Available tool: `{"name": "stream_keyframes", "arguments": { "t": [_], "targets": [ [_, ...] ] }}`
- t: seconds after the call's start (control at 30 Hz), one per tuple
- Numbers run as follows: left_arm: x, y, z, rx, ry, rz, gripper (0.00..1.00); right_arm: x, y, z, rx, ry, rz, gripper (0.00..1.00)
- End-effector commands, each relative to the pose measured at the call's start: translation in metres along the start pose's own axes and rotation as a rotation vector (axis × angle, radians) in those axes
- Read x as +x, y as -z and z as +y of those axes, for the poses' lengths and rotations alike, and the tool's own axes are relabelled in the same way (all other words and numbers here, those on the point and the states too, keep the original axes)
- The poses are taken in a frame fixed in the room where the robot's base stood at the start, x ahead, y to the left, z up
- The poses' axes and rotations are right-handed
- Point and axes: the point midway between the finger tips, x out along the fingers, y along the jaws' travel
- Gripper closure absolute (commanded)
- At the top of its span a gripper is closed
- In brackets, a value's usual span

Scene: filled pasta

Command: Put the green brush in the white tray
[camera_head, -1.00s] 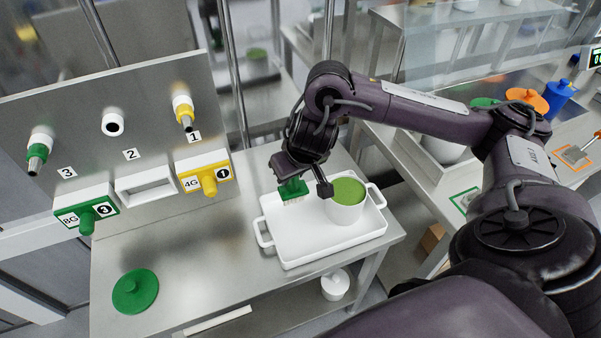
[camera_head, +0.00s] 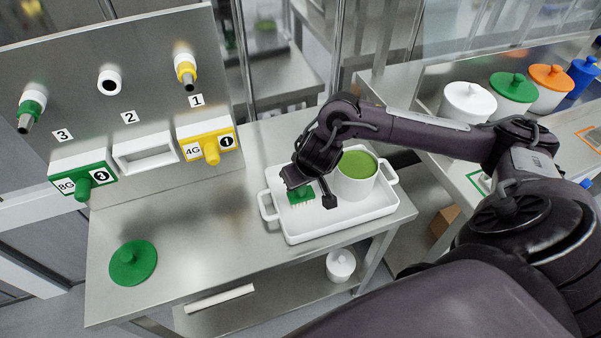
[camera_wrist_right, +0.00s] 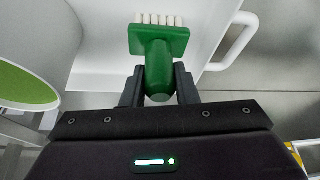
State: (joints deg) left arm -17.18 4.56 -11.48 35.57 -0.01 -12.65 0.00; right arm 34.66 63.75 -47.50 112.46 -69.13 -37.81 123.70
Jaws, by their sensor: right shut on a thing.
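The green brush (camera_head: 301,194) with pale bristles is in my right gripper (camera_head: 308,194), over the left part of the white tray (camera_head: 292,234). In the right wrist view the gripper (camera_wrist_right: 160,88) is shut on the handle of the brush (camera_wrist_right: 159,42), bristles pointing away. The tray (camera_wrist_right: 205,45) lies behind it there. I cannot tell whether the bristles touch the tray floor. A white pot (camera_head: 353,186) with green filling stands in the tray, right of the brush. My left gripper is not in view.
A green lid (camera_head: 133,263) lies on the steel table (camera_head: 200,250), left of the tray. A panel with numbered nozzles (camera_head: 120,90) stands at the back left. Lidded containers (camera_head: 512,93) stand on the right table. A white lidded pot (camera_head: 340,265) sits on the lower shelf.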

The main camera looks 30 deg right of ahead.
Motion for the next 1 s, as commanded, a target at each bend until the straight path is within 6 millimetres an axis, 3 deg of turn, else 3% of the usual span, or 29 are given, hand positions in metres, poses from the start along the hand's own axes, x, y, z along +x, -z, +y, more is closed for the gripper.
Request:
{"name": "stream_keyframes", "arguments": {
  "t": [0.2, 0.23, 0.37, 0.73, 1.0],
  "targets": [
    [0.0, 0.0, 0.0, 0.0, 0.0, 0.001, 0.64, 0.003, -0.001, 0.0, 0.001, 0.0, -0.001, 0.98],
    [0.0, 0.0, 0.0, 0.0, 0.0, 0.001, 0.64, 0.002, -0.001, 0.0, 0.0, 0.0, -0.001, 0.69],
    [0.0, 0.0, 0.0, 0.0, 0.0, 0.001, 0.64, 0.002, -0.001, 0.0, 0.0, 0.0, 0.0, 0.52],
    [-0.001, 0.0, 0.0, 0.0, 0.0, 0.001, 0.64, -0.004, 0.001, 0.0, 0.0, 0.002, 0.001, 0.52],
    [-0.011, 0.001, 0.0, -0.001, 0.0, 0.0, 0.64, -0.054, 0.002, 0.0, -0.003, 0.001, 0.003, 0.52]
  ]
}}
